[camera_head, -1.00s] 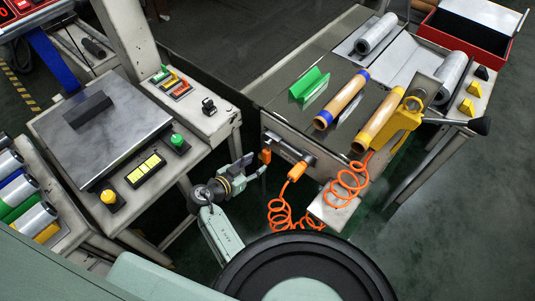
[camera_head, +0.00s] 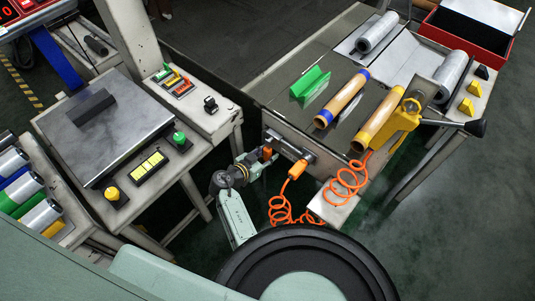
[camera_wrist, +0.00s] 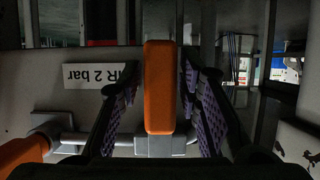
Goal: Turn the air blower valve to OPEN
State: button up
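The valve has an orange handle (camera_head: 267,153) on the front side of the film table, at the left end of a short metal pipe. In the wrist view the orange handle (camera_wrist: 159,85) stands between my two purple-padded fingers. My gripper (camera_head: 261,163) is at the valve; it also shows in the wrist view (camera_wrist: 157,95), open around the handle. A dark gap shows on each side, so neither finger appears to touch it. The handle runs straight up in the wrist picture from a grey metal valve body (camera_wrist: 160,145). No OPEN marking is readable.
An orange hose connector (camera_head: 297,170) with a coiled orange hose (camera_head: 285,212) hangs right of the valve. A label reading "2 bar" (camera_wrist: 95,75) appears upside down behind the fingers. The control bench (camera_head: 200,140) stands left; the film table (camera_head: 290,72) is above.

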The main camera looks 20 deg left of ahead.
grip_shut()
dwell(0.4)
jog(key=shift+w+f+b, duration=0.1)
jog(key=shift+f+b, duration=0.05)
jog(key=shift+b, duration=0.35)
